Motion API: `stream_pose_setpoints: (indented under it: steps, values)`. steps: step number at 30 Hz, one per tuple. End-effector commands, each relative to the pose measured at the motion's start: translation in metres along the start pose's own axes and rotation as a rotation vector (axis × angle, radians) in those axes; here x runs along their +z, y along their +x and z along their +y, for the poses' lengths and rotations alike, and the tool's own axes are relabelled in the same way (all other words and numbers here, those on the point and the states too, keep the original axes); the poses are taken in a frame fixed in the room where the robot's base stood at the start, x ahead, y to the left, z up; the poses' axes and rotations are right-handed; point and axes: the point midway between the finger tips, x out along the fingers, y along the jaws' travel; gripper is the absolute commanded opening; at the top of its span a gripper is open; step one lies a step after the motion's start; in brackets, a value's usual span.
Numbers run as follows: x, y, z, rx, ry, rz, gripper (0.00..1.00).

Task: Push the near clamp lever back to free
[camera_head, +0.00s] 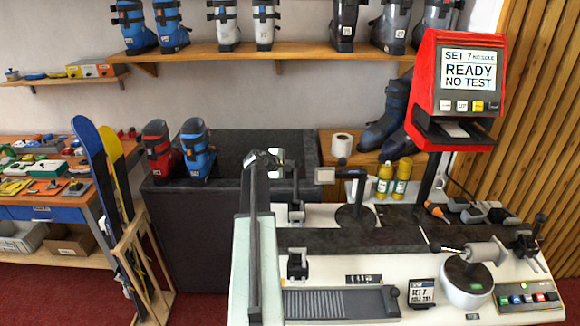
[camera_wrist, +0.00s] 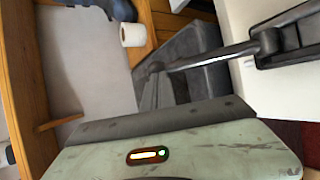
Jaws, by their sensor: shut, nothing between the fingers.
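The near clamp (camera_head: 297,264) is a small black-and-white fixture on the pale bench top, just behind the ribbed grey plate. A similar far clamp (camera_head: 297,207) stands behind it, past the dark rail. The near lever's exact angle is too small to read. My gripper (camera_wrist: 165,122) shows in the wrist view as a dark front edge on a pale green housing with a small light; it is shut and empty. In the head view my pale green and dark arm parts rise left of the near clamp, apart from it. The wrist view does not clearly show the clamp.
The ribbed plate (camera_head: 340,304) lies in front of the near clamp. A dark post stand (camera_head: 355,214), a white round device (camera_head: 467,285) and a red display unit (camera_head: 468,75) stand to the right. A dark bin (camera_head: 240,150) with boots is behind.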

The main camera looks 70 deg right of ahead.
Motion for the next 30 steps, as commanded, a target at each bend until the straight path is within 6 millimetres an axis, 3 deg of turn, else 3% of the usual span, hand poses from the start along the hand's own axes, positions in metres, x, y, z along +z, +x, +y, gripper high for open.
stream_pose_setpoints:
  steps: [6, 13, 18, 30]
  values:
    - [0.006, -0.064, 0.006, 0.000, -0.002, 0.005, 0.00]
    - [0.005, -0.114, 0.006, 0.001, -0.002, 0.005, 0.00]
    - [0.003, -0.128, 0.004, 0.001, -0.002, 0.004, 0.00]
    - [0.001, -0.129, 0.003, 0.001, -0.002, 0.005, 0.00]
